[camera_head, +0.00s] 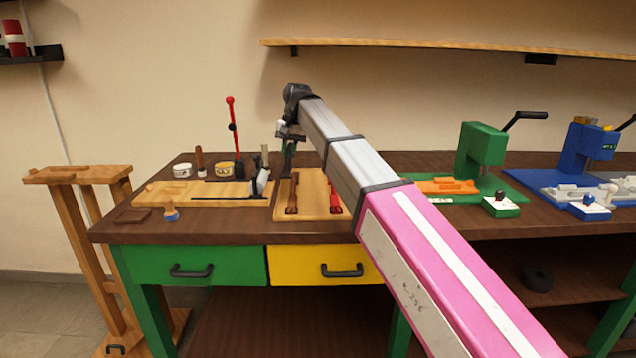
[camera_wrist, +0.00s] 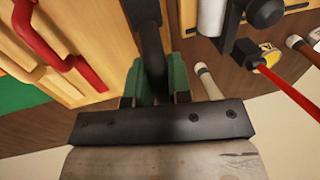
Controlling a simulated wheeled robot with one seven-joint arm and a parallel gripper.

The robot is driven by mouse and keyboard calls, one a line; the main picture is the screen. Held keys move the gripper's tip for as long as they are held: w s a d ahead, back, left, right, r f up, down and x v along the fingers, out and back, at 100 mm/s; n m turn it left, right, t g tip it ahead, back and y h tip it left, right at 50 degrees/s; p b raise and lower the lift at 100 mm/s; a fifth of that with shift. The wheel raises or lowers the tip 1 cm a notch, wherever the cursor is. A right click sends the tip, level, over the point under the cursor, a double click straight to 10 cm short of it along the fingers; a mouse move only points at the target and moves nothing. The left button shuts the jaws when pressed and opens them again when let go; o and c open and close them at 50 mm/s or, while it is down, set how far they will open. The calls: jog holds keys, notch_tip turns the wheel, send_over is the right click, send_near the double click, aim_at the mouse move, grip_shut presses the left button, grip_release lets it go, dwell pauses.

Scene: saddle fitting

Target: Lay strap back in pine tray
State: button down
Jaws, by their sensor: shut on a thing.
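The pine tray (camera_head: 315,211) lies on the bench, with a red strap (camera_head: 335,203) and a brown strap (camera_head: 292,199) on it. In the wrist view, the tray (camera_wrist: 75,18) is at upper left with the red strap (camera_wrist: 88,75) bent along it. My gripper (camera_head: 288,137) is above the tray's back left part. In the wrist view, its green-padded fingers (camera_wrist: 156,78) are shut on a dark strap (camera_wrist: 151,45), which runs up out of the picture. The strap's far end is hidden, and I cannot tell whether it touches the tray.
A pale wooden board (camera_head: 215,188) with a black strip lies left of the tray. Behind it stand a red-handled lever (camera_head: 231,130), tins (camera_head: 182,170) and an upright tool (camera_head: 199,162). A green press (camera_head: 482,145) and a blue press (camera_head: 587,145) stand to the right.

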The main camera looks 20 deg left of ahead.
jog(key=d+f, duration=0.1)
jog(key=d, duration=0.1)
jog(key=d+f, duration=0.2)
jog(key=d, duration=0.1)
jog(key=d+f, duration=0.2)
jog(key=d, duration=0.1)
jog(key=shift+s+d, duration=0.25)
jog(key=shift+s, duration=0.05)
jog(key=shift+f, duration=2.05)
jog(key=c, duration=1.1)
grip_release()
jog(key=shift+o, duration=0.2)
jog(key=shift+r, duration=0.15)
notch_tip(320, 180, up, 12)
jog(key=d, duration=0.2)
jog(key=shift+w+f, duration=0.2)
jog(key=shift+w, duration=0.15)
jog(key=shift+d, duration=0.1)
